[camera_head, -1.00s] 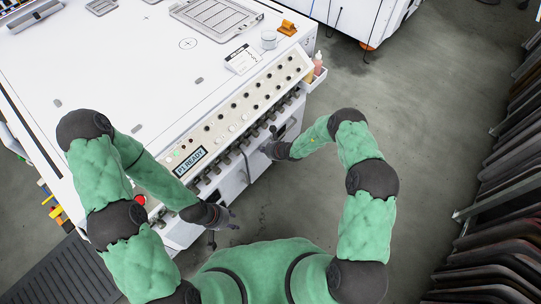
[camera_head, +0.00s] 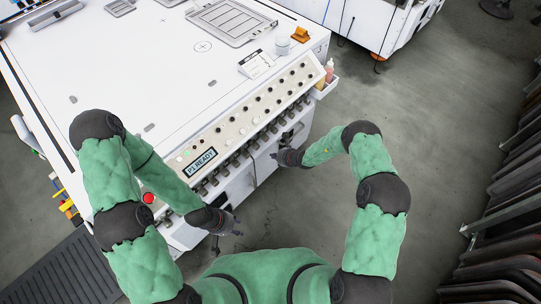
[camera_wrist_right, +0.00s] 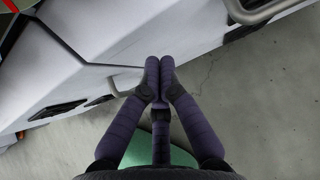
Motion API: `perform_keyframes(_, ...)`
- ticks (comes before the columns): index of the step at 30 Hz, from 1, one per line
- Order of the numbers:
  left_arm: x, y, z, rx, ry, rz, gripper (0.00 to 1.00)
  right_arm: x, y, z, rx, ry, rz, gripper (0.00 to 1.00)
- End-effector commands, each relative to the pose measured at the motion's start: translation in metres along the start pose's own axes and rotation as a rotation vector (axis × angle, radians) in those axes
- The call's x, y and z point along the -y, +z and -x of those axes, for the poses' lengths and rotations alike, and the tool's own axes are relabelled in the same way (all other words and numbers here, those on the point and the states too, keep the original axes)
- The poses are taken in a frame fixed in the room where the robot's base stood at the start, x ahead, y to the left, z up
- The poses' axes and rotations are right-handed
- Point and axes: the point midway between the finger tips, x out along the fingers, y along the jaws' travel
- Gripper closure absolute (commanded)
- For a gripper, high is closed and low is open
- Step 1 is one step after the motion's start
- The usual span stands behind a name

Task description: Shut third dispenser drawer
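The white machine's front (camera_head: 239,188) has pale drawer or door faces below its control panel. I cannot tell which one is the third dispenser drawer, or how far it stands out. The right wrist view shows white faces (camera_wrist_right: 85,60), a bar handle (camera_wrist_right: 118,89) left of my fingertips and a curved metal handle (camera_wrist_right: 255,9) at the top. My right gripper (camera_wrist_right: 159,76) has its fingertips together with nothing seen between them; in the head view it is beside the machine's front (camera_head: 280,157). My left gripper (camera_head: 229,236) is empty, its fingers spread, by the machine's near corner.
The sloped control panel (camera_head: 245,120) has knobs and a "P1 READY" display (camera_head: 201,162). A red button (camera_head: 148,198) is at its left end. Bottles (camera_head: 329,72) stand in a side holder at the right corner. Dark racks (camera_head: 510,215) line the right; the floor between is clear.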

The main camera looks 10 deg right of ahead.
Motion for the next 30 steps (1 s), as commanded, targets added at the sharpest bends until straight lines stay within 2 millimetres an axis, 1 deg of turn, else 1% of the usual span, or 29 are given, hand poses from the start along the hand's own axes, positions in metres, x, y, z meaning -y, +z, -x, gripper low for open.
perform_keyframes(1,0.0,0.0,0.001,0.001,0.0,0.0,0.6,0.005,-0.006,0.005,-0.002,-0.001,-0.002,1.0)
perform_keyframes(3,-0.003,0.002,0.009,0.002,0.0,0.0,0.6,0.005,-0.002,0.022,-0.001,0.0,0.0,1.0)
perform_keyframes(9,-0.009,0.001,0.026,0.0,0.0,0.0,0.6,0.004,-0.003,0.062,-0.002,0.001,-0.001,1.0)
perform_keyframes(15,-0.013,0.002,0.036,0.001,0.0,0.0,0.6,0.004,-0.004,0.091,-0.002,0.001,-0.002,1.0)
perform_keyframes(18,-0.014,0.002,0.039,0.001,0.0,0.0,0.6,0.004,-0.005,0.099,-0.002,0.002,-0.001,1.0)
perform_keyframes(21,-0.014,0.002,0.04,0.001,0.0,0.0,0.6,0.003,-0.005,0.104,-0.003,0.003,0.0,1.0)
perform_keyframes(30,-0.014,0.002,0.04,0.001,0.0,0.0,0.6,0.002,-0.007,0.105,-0.005,0.008,0.004,1.0)
